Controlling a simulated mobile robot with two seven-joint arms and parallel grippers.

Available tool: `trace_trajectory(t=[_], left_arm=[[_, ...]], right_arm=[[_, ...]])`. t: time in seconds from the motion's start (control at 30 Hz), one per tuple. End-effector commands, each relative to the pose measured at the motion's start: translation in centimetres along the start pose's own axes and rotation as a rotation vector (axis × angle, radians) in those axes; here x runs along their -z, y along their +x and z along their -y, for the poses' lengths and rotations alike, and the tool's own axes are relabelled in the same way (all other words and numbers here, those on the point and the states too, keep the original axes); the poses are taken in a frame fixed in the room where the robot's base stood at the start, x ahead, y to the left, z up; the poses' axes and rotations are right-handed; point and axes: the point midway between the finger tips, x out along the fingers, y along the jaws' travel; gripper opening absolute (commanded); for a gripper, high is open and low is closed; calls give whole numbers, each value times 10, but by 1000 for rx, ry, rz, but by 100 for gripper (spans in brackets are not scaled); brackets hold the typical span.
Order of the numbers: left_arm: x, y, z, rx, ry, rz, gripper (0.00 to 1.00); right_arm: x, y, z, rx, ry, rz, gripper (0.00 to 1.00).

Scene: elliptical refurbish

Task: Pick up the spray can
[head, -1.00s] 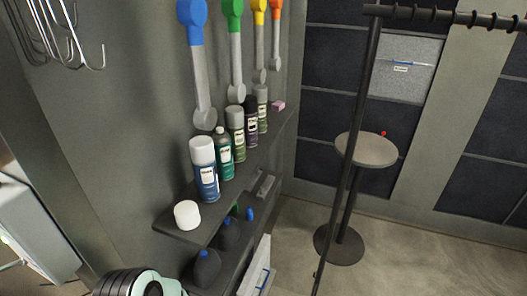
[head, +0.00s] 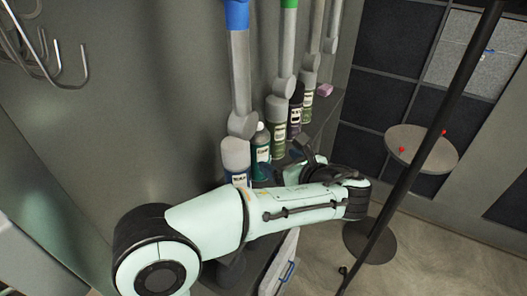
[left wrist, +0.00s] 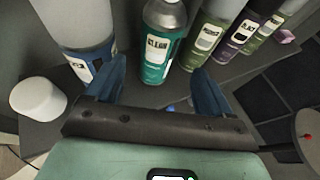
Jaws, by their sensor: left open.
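Several spray cans stand upright in a row on a narrow dark wall shelf (left wrist: 270,65). The teal can (head: 261,145) is second from the near end; it also shows in the left wrist view (left wrist: 158,62). My left gripper (left wrist: 158,80) is open, its two blue fingers pointing at the teal can's lower body, one to each side of it. I cannot tell whether they touch it. The white-capped blue can (head: 236,158) is close beside the left finger and also shows in the left wrist view (left wrist: 78,30). In the head view my left forearm hides much of the shelf. My right gripper is out of view.
Green (head: 276,118) and purple (head: 296,110) cans stand farther along the shelf. A white round lid or jar (left wrist: 38,98) lies at its near end. A dark pole (head: 425,140) and round stool (head: 420,148) stand right.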

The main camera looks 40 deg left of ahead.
Motion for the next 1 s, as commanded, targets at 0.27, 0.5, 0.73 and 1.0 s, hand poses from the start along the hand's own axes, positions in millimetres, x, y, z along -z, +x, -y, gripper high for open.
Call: trace_trajectory(t=[0.27,0.5,0.73,1.0], left_arm=[[1,52,-1,-4,0,-1,82],[1,70,-1,-4,0,-2,82],[1,105,-1,-5,0,-1,82],[1,117,0,0,-1,-3,82]], right_arm=[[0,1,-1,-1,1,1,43],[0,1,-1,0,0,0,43],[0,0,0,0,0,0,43],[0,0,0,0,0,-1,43]])
